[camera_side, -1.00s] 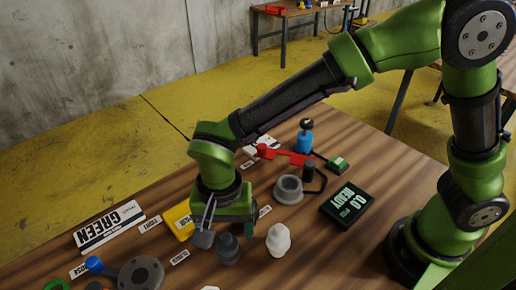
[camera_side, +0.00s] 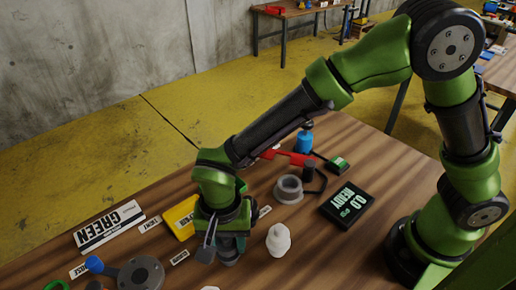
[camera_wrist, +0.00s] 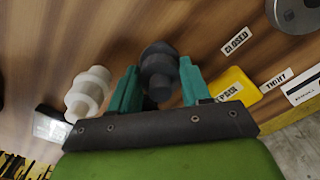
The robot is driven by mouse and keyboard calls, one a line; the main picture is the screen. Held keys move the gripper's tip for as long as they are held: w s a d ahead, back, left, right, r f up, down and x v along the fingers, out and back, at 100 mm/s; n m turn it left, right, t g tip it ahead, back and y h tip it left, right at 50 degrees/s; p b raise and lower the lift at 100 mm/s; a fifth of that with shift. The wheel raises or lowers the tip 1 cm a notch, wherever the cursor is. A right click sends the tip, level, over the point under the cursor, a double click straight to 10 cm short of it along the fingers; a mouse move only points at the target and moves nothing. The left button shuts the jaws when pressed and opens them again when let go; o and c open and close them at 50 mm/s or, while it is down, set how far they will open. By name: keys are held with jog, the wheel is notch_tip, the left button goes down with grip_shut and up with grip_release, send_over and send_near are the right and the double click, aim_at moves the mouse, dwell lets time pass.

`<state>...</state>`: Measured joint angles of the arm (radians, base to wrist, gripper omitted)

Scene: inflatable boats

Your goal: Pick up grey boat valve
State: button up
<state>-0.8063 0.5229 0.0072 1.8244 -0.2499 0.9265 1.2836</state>
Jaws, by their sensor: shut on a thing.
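The grey boat valve (camera_wrist: 158,72) is a dark grey stepped round piece. In the wrist view it sits between the two teal fingers of my gripper (camera_wrist: 160,90), which are shut on it. In the side view the valve (camera_side: 229,258) shows only in part beneath my gripper (camera_side: 222,248), which hides its upper part. It appears to be at or just above the wooden table; I cannot tell if it touches. A similar white valve (camera_side: 279,240) stands upright to the right, and it also shows at left in the wrist view (camera_wrist: 88,94).
A yellow case (camera_side: 180,217) lies close behind my gripper. A grey flanged part with a blue knob (camera_side: 141,273) is at front left. The front right table is clear.

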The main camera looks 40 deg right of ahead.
notch_tip(320, 180, up, 9)
jog(key=w+d+r+m, duration=0.2)
jog(key=w+d, duration=0.1)
jog(key=d, duration=0.6)
jog(key=w+d+r+m, duration=0.1)
jog(key=w+d+m, duration=0.15)
jog(key=d, duration=0.75)
jog(key=shift+n, duration=0.75)
jog(key=shift+s+d+f, duration=0.25)
jog(key=shift+d+f, duration=0.3)
jog(key=shift+f, duration=1.1)
jog(key=shift+s+d+f, duration=0.2)
jog(key=shift+d+f, duration=0.35)
jog(key=shift+f, duration=1.05)
jog(key=shift+s+d+f, duration=0.25)
jog(key=shift+d+f, duration=0.3)
jog(key=shift+f, duration=1.1)
jog(key=shift+f, duration=0.5)
